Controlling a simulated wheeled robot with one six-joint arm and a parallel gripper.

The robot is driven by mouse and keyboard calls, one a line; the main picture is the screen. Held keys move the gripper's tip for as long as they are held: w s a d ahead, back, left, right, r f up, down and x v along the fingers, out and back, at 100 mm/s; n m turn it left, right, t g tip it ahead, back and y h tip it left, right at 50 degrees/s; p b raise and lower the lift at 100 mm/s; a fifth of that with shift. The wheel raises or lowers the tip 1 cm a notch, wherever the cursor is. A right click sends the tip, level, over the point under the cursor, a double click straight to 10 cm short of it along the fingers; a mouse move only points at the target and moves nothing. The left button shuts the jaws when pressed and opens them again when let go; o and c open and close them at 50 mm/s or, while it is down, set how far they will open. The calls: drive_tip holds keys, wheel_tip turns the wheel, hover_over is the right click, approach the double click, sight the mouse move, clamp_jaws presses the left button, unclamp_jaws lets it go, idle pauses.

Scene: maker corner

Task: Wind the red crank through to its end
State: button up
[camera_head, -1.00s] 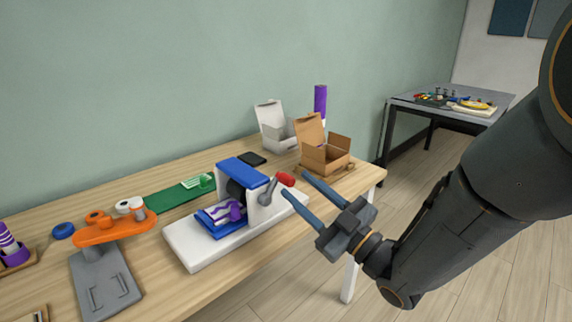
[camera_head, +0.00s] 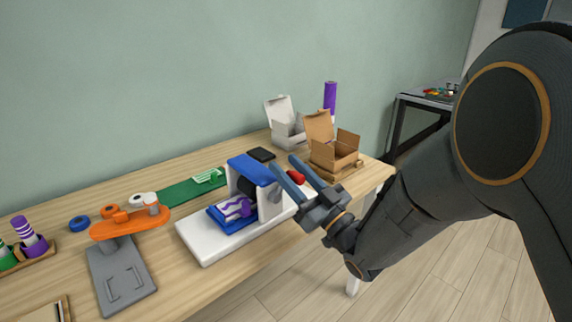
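The red crank handle (camera_head: 296,177) shows on the right side of a small press with a blue top (camera_head: 248,169) and a white base (camera_head: 203,247). The crank's grey arm is mostly hidden behind my gripper. My gripper (camera_head: 281,163) is open, its two blue-grey fingers apart and pointing up and left. The red handle shows in the gap between the fingers. I cannot tell whether either finger touches it, or how deep it sits between them. A blue tray (camera_head: 216,216) with a purple and white piece lies on the base under the press.
An open cardboard box (camera_head: 333,155) and an open white box (camera_head: 287,132) stand behind the press, near a purple roll (camera_head: 329,97). An orange-topped stand (camera_head: 130,224) is at the left. Bare tabletop (camera_head: 180,285) shows in front.

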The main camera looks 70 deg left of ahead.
drive_tip(key=shift+s+a+r, duration=0.15)
drive_tip(key=shift+s+a, duration=0.05)
drive_tip(key=shift+a, duration=0.15)
clamp_jaws()
drive_tip(key=shift+s, duration=0.1)
